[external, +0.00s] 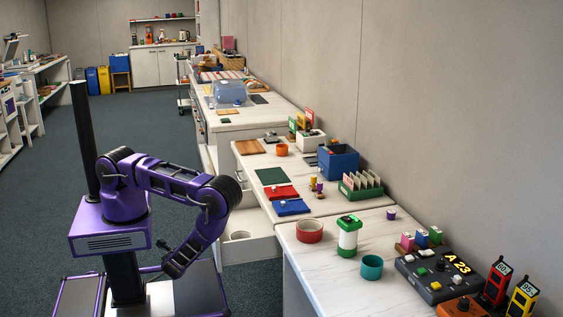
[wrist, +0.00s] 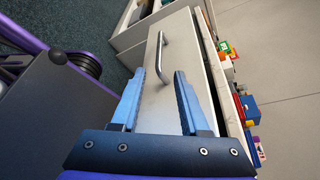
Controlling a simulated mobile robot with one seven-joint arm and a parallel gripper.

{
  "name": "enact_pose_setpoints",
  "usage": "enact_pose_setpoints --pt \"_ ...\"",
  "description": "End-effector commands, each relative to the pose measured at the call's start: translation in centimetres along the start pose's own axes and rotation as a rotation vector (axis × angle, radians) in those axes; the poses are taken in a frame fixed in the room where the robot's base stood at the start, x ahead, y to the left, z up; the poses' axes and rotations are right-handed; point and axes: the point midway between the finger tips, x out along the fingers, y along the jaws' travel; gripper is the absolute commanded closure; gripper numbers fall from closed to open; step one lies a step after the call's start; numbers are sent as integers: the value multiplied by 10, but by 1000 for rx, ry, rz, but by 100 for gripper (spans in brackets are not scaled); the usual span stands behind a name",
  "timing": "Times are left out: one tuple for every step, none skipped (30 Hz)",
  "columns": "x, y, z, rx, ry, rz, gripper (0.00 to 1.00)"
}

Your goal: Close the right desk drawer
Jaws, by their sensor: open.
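The right desk drawer (external: 252,249) stands pulled out from the middle desk in the external view, with a pale round item (external: 239,236) inside. Its pale front panel (wrist: 153,112) appears to fill the middle of the wrist view, with a metal bar handle (wrist: 162,58). My gripper (wrist: 164,74) is open and empty, its two blue fingers spread in front of the panel. The handle lies between and just beyond the fingertips. Whether the fingers touch the panel cannot be told. In the external view my arm hangs left of the drawer, and the fingers are hard to make out.
The desk top (external: 236,163) holds blue and red folders and a blue bin (external: 338,162). A nearer counter (external: 305,262) carries a green-lidded jar (external: 348,237) and bowls. Another pale panel (external: 208,158) sticks out farther back. Carpet (external: 150,130) is clear to the left.

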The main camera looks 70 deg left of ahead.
Motion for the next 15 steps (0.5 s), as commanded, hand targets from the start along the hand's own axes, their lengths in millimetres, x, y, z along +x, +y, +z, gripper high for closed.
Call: enact_pose_setpoints --pt "12 0 1 1 -5 -1 55" --pt "19 1 1 2 -5 0 55" --pt "28 1 1 1 -5 1 55" --pt "34 1 1 1 -5 1 55" --pt "41 1 1 1 -5 1 55" --pt "50 1 2 2 -5 1 55" --pt "56 1 1 1 -5 0 55" --pt "63 1 1 0 -5 1 55" --pt "71 1 1 1 -5 2 55" --pt "78 1 1 1 -5 1 55" --pt "84 2 1 0 -4 1 55" --pt "92 1 0 -1 -4 1 55" --pt "97 1 0 -1 -4 1 55" --pt "102 1 1 1 -4 2 55" --pt "108 1 1 1 -4 2 55"
